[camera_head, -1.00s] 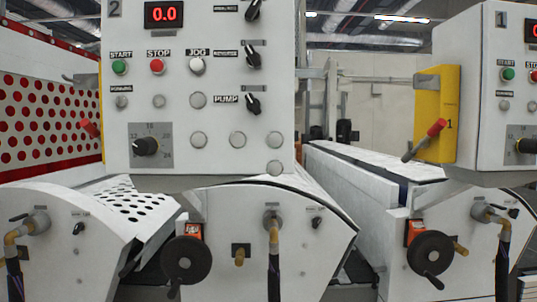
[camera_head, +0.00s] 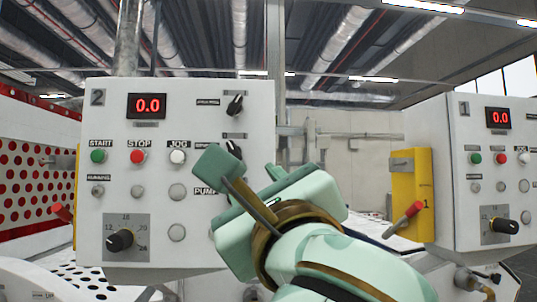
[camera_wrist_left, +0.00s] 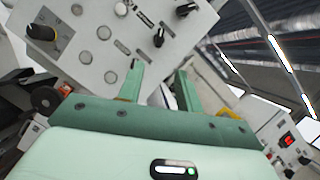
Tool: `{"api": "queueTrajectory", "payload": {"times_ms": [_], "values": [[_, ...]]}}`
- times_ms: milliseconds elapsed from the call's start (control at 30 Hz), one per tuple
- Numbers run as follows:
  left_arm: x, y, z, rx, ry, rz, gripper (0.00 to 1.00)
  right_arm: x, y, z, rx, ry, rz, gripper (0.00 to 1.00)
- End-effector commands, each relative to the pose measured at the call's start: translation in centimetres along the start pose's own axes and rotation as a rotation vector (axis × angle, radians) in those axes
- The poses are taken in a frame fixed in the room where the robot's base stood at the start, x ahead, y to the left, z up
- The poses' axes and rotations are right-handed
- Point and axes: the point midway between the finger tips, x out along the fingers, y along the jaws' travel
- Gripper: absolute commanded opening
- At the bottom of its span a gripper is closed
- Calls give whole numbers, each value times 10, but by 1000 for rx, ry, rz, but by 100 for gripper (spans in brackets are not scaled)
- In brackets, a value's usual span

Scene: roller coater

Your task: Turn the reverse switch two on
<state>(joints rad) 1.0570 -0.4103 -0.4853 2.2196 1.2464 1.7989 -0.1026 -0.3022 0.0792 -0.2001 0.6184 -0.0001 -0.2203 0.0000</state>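Panel two (camera_head: 165,100) is a white box with a red 0.0 display. Its black rotary switches stand in a column near the right edge: an upper one (camera_head: 235,104) and a middle one (camera_head: 233,150). The labels are too blurred to tell which is the reverse switch. The switch marked PUMP is hidden behind my gripper in the head view. My left gripper (camera_head: 255,180) is in front of the panel's lower right part. In the wrist view (camera_wrist_left: 160,68) its fingers are apart and empty, with a black switch (camera_wrist_left: 158,38) just beyond them. My right gripper is out of view.
Panel one (camera_head: 480,180) stands at the right, with a yellow plate (camera_head: 408,185) and red-handled lever (camera_head: 405,217) on its left side. A red-dotted guard (camera_head: 35,150) is at the left.

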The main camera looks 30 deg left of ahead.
Motion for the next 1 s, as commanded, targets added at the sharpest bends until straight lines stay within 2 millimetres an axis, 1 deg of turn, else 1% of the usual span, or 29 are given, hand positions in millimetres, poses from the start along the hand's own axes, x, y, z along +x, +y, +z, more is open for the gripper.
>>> {"api": "queueTrajectory", "payload": {"times_ms": [67, 167, 400, 500, 600, 700, 800, 1000], "values": [[8, 0, 0, 2, 5, 4, 35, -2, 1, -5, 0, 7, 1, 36], [26, 0, 0, 3, 4, 6, 35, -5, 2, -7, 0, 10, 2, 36], [88, -1, 2, 4, 3, 7, 35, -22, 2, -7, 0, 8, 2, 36], [112, -1, 2, 3, 2, 6, 35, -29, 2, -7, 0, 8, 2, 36], [133, -1, 2, 4, 2, 5, 35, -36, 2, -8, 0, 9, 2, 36], [147, 0, 2, 4, 1, 6, 35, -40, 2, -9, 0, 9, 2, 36], [156, 0, 1, 5, 1, 5, 35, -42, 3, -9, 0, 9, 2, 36], [161, 1, -1, 4, 0, 5, 35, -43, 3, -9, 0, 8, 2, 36]]}}
